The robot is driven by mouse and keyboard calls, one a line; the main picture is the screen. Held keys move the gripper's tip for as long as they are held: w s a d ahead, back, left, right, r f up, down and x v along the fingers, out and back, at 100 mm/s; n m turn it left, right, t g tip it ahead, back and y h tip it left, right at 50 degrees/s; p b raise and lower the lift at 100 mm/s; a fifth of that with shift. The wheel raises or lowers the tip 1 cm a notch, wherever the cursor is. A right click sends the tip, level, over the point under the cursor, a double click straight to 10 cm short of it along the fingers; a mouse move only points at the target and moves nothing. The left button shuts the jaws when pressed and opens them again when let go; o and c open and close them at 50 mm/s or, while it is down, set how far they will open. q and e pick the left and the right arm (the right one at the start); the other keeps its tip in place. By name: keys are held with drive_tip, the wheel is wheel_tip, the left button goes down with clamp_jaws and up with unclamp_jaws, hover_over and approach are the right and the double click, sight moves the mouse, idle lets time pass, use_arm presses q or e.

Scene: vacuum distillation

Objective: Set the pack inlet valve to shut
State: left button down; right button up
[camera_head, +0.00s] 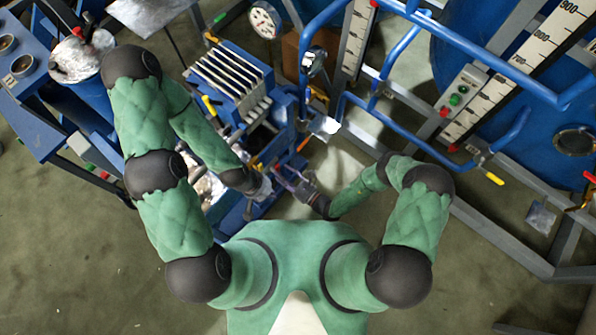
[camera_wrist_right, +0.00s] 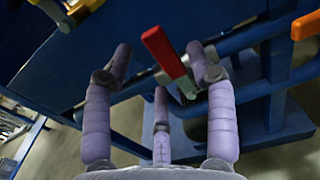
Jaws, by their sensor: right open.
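A valve with a red lever handle (camera_wrist_right: 164,52) and a metal stem shows in the right wrist view on blue pipework. My right gripper (camera_wrist_right: 160,62) is open, with the red lever between its spread purple fingers; whether a finger touches it I cannot tell. The lever slants down to the right. No label shows, so I cannot tell from the picture whether this is the pack inlet valve. In the head view my right gripper (camera_head: 287,177) is low beside the blue filter frame. My left gripper (camera_head: 262,190) is close to its left, its fingers too small to read.
A plate pack (camera_head: 228,78) sits in the blue frame. Blue railings (camera_head: 455,40) and a level scale (camera_head: 500,85) stand at the right. An orange handle (camera_wrist_right: 305,26) shows at the right of the wrist view. Floor is clear at lower left.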

drive_tip(key=v, duration=0.8)
drive_tip(key=shift+s+d, duration=0.2)
idle(0.4)
